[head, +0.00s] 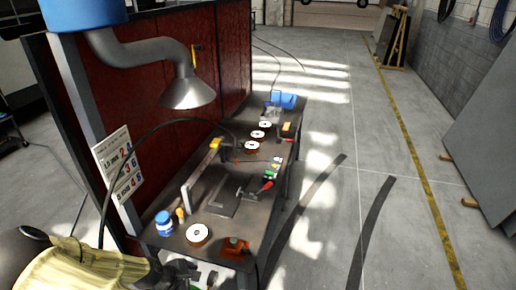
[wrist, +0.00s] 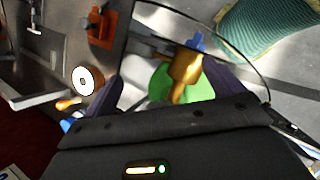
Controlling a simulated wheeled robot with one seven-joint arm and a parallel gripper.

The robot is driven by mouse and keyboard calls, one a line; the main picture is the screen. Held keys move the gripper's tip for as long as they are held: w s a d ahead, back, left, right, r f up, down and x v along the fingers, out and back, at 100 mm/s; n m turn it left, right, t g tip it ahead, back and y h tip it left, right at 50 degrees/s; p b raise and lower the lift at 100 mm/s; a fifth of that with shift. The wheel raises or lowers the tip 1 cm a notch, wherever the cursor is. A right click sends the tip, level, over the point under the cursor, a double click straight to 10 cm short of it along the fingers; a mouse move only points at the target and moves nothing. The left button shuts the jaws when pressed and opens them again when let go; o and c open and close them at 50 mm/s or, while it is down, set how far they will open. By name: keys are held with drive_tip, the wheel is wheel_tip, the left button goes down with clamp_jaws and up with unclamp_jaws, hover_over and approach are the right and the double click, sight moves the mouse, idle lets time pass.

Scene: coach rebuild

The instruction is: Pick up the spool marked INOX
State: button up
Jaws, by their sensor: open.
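Several spools with white faces lie on the dark workbench (head: 226,180). One spool (head: 198,235) is alone near the bench's front end. The others, a nearer spool (head: 252,147), a middle spool (head: 258,134) and a farther spool (head: 265,124), stand in a row toward the back. The lettering is too small to read, so I cannot tell which is marked INOX. My gripper (wrist: 166,92) is open, with no spool between its fingers. In the wrist view a spool (wrist: 87,81) lies left of the fingers, apart from them. In the head view my gripper is low at the bench's front end.
A blue-capped jar (head: 164,223) and an orange block-like item (head: 235,246) flank the front spool. A grey clamp-like frame and red-handled tool (head: 267,186) lie mid-bench. A metal extraction hood (head: 188,92) hangs above the left side. A brass and green object (wrist: 183,75) shows beyond my fingers.

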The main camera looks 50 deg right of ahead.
drive_tip(key=s+a+r+m+t+y+b, duration=0.3)
drive_tip(key=a+r+m+y+b, duration=0.2)
drive_tip(key=b, duration=0.8)
drive_tip(key=shift+s+a+r+m+t+y, duration=0.35)
drive_tip(key=shift+a+r+m, duration=0.9)
drive_tip(key=shift+a+m, duration=1.25)
drive_tip(key=shift+d, duration=0.25)
